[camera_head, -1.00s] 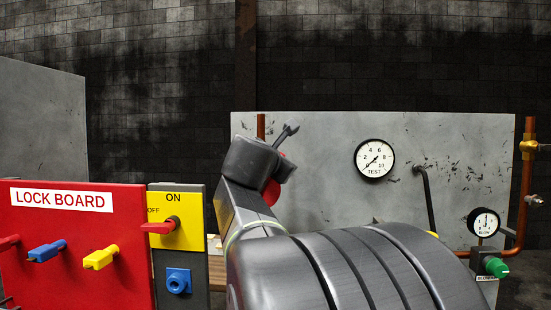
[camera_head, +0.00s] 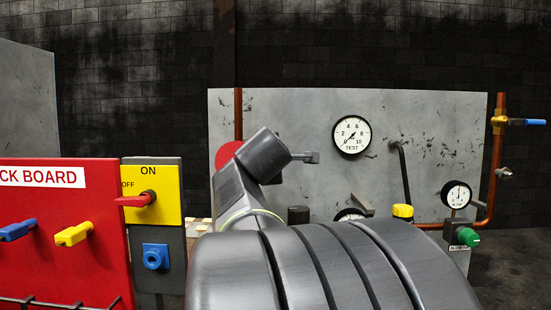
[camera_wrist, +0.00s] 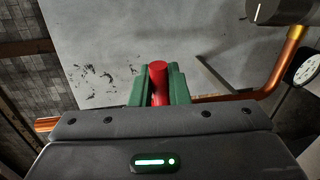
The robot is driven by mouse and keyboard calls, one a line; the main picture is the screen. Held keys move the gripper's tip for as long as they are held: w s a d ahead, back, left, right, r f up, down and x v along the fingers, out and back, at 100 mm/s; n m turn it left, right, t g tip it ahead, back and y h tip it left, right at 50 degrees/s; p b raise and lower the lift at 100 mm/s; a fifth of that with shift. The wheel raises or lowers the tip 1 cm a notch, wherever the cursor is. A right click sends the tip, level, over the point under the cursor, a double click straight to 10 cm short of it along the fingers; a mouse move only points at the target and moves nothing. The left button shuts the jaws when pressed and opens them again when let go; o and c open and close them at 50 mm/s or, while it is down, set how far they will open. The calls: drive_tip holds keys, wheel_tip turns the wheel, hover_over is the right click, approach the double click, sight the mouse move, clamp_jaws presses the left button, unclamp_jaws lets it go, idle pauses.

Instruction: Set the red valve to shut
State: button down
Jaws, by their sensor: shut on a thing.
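In the wrist view a red rod-like handle (camera_wrist: 159,74) stands between the green fingers of my gripper (camera_wrist: 158,88). The fingers are shut on it, one on each side. I take it as part of the red valve; the rest of it is hidden behind the fingers and the gripper body. In the head view my own arm hides the fingers. A red round thing (camera_head: 227,155) shows partly behind my arm, beside a copper pipe; I cannot tell whether it belongs to the same valve.
A grey panel (camera_head: 290,120) with a TEST gauge (camera_head: 352,134) stands behind. The red lock board (camera_head: 60,225) and yellow ON/OFF switch plate (camera_head: 168,207) are at left. At right are a blue-lever valve (camera_head: 527,122), a small gauge (camera_head: 457,194) and a green knob (camera_head: 467,237).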

drive_tip(key=shift+f+m, duration=0.5)
drive_tip(key=shift+f, duration=0.1)
drive_tip(key=c, duration=1.4)
unclamp_jaws()
drive_tip(key=shift+c, duration=0.2)
drive_tip(key=shift+s, duration=0.1)
drive_tip(key=s+r+b, duration=0.2)
drive_tip(key=s, duration=1.1)
drive_tip(key=shift+s+r, duration=0.2)
drive_tip(key=shift+r, duration=0.15)
drive_tip(key=w, duration=0.4)
drive_tip(key=w+f+p, duration=0.1)
drive_tip(key=w, duration=0.4)
drive_tip(key=w+f, duration=0.1)
drive_tip(key=w, duration=0.3)
drive_tip(key=shift+w+f+p, duration=0.25)
drive_tip(key=shift+w+p, duration=0.05)
